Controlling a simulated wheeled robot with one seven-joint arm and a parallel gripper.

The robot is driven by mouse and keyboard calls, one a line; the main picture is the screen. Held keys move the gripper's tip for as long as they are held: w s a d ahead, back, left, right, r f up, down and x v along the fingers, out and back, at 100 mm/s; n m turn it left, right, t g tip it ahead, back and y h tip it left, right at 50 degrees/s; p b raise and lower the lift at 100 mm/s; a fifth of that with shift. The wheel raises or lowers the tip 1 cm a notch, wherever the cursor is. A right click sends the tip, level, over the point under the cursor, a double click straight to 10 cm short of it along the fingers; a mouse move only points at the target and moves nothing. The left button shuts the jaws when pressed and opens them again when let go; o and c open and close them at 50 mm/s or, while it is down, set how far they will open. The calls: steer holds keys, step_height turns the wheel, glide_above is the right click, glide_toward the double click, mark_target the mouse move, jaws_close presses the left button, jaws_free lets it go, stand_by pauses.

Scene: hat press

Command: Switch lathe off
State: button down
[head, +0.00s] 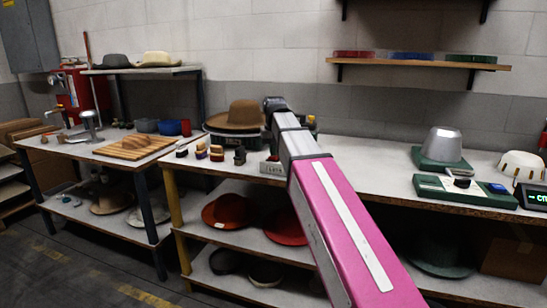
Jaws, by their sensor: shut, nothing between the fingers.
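A brown hat (243,115) sits on a round dark stand (218,131), which looks like the lathe, near the back of the middle bench. A small light box (271,168) at the bench's front edge bears dark lettering that seems to begin "LAT". My arm hides its right side, and I cannot make out a switch or its position. My gripper (274,103) is the dark end of my arm, just right of the hat and over the bench. It is shut and empty. Its fingertips are small and point away from me, and I cannot tell whether they touch anything.
Small dark and red blocks (216,152) stand left of the labelled box. A shelf (420,65) hangs above. Bare bench lies right of my arm.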

steer(key=shift+f, duration=0.35)
steer(key=shift+r, duration=3.55)
